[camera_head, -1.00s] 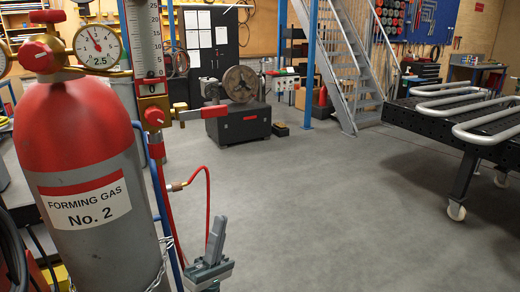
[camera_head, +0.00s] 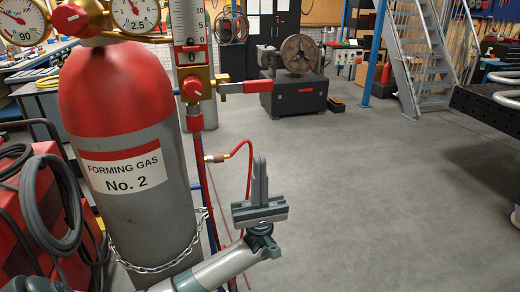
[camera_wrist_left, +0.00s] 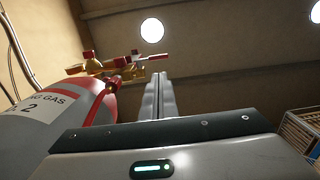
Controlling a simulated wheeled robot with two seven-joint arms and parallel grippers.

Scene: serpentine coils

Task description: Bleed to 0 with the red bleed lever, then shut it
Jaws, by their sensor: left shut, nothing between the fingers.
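The red bleed lever (camera_head: 259,86) sticks out level to the right from the brass valve body below the flow tube (camera_head: 188,30). A red knob (camera_head: 193,88) sits on the front of that body. The lever also shows in the left wrist view (camera_wrist_left: 158,56), beyond the fingers. Dial gauges (camera_head: 135,12) stand above the red-topped grey cylinder (camera_head: 125,130), marked "Forming Gas No. 2". My left gripper (camera_head: 260,162) points up with its fingers together and empty. In the head view it is below the lever, apart from it. My right gripper is not in view.
A chain (camera_head: 160,267) goes around the cylinder's lower part. A red hose (camera_head: 249,160) loops just behind my left gripper. A red machine with dark cables (camera_head: 65,215) stands at the left. The floor to the right (camera_head: 390,190) is clear.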

